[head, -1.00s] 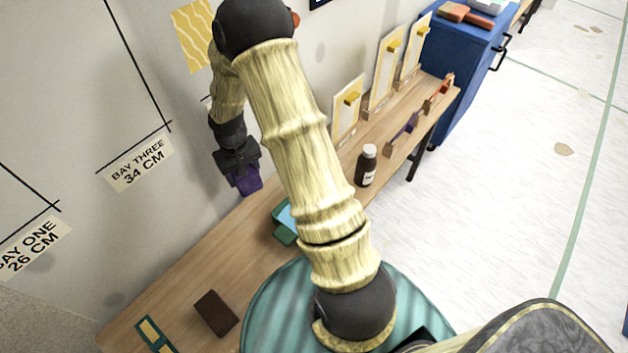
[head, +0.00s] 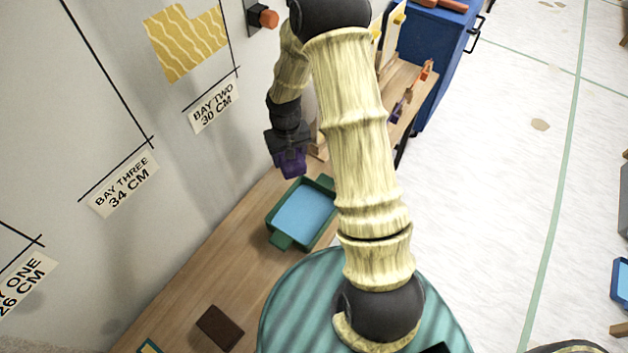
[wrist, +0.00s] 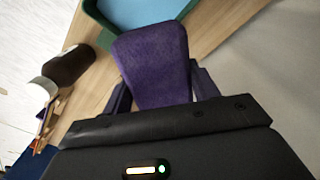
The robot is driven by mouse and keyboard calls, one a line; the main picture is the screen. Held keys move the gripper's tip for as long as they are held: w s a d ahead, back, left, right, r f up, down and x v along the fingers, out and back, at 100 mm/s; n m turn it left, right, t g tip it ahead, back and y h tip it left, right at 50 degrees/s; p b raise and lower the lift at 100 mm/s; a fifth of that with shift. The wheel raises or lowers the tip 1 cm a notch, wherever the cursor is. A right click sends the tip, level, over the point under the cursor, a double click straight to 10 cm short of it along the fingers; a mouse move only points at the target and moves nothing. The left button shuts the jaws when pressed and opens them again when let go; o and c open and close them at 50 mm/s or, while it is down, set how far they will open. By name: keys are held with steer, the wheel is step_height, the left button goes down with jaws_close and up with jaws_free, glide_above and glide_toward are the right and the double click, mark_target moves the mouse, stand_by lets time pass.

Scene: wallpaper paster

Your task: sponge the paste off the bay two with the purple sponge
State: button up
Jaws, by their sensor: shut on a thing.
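My gripper (head: 287,150) is shut on the purple sponge (head: 291,164), above the table beside the wall. In the wrist view the purple sponge (wrist: 153,62) sits between the fingers. The bay two label (head: 213,105) reads "BAY TWO 30 CM". Above it on the wall is a yellow patch with wavy lines (head: 184,40), the paste. The sponge is to the right of and below the patch, apart from it. A green tray with blue liquid (head: 301,215) stands on the table below the sponge.
The wooden table (head: 207,268) runs along the wall with a brown block (head: 220,328). A dark bottle with a white cap (wrist: 68,66) shows in the wrist view. An orange knob (head: 264,17) juts from the wall. A blue cabinet (head: 433,50) stands beyond.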

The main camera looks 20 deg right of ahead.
steer(key=shift+d, duration=0.35)
steer(key=shift+s+p, duration=0.15)
steer(key=shift+p, duration=0.2)
steer(key=shift+s+p, duration=0.2)
steer(key=shift+p, duration=0.3)
steer(key=s+f+n+g+p, duration=0.1)
steer(key=s+f+g+p, duration=0.2)
steer(key=s+p, duration=0.4)
steer(key=shift+s+f+p, duration=0.15)
steer(key=shift+s+p, duration=0.05)
steer(key=shift+p, duration=1.05)
steer(key=shift+a, duration=0.1)
step_height(320, 180, down, 9)
steer(key=b, duration=0.6)
